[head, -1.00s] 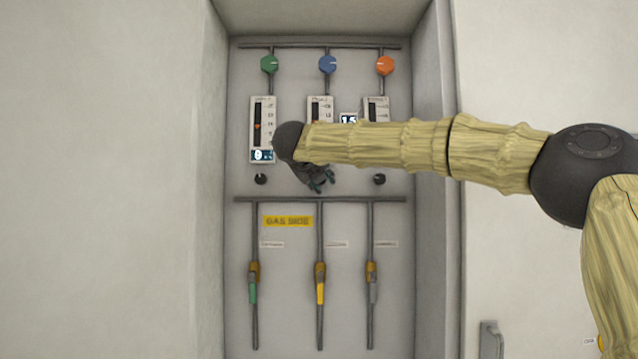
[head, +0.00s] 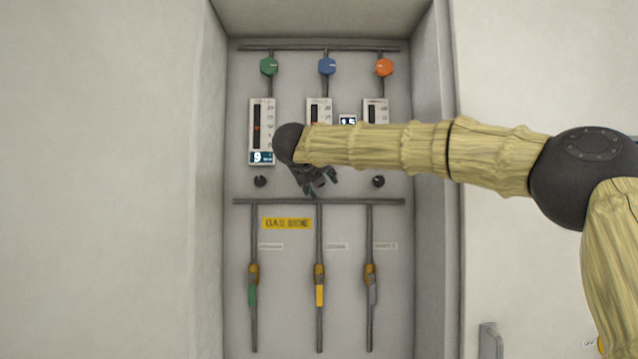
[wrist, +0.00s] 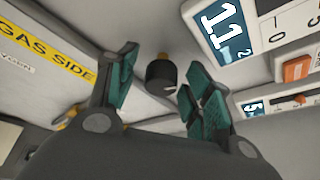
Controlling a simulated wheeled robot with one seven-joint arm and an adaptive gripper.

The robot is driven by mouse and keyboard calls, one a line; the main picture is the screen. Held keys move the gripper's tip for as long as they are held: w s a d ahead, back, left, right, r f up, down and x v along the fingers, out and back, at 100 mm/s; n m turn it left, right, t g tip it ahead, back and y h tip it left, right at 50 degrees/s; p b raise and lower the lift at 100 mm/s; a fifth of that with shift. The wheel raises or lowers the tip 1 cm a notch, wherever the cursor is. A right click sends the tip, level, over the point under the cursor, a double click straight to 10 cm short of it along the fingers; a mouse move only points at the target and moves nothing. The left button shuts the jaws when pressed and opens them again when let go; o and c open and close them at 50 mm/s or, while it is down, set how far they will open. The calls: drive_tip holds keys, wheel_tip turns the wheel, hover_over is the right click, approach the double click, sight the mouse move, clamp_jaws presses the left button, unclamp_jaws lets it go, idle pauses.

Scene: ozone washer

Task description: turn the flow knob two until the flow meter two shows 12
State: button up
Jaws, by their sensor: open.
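The black flow knob two (wrist: 160,76) shows in the wrist view between the spread teal-padded fingers of my gripper (wrist: 157,92). A gap shows on both sides of it, and I see no clear contact. Flow meter two (wrist: 222,28) is beside it in that view. Its display reads a large 11 with a smaller 2 after it. In the head view, my gripper (head: 318,182) is in front of the panel's middle column. It hides the middle knob, and my arm hides the lower part of the middle meter (head: 318,106).
The left meter (head: 261,122) displays 9. The left black knob (head: 260,181) and right black knob (head: 378,181) flank my gripper. Green, blue and orange knobs are above. A yellow GAS SIDE label (head: 287,224) and valves are below. The recess's side walls (head: 432,120) bound the space.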

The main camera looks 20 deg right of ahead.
drive_tip(key=v, duration=1.1)
drive_tip(key=shift+s+a, duration=0.2)
drive_tip(key=shift+s, duration=0.15)
drive_tip(key=shift+r, duration=0.1)
drive_tip(key=shift+a, duration=0.1)
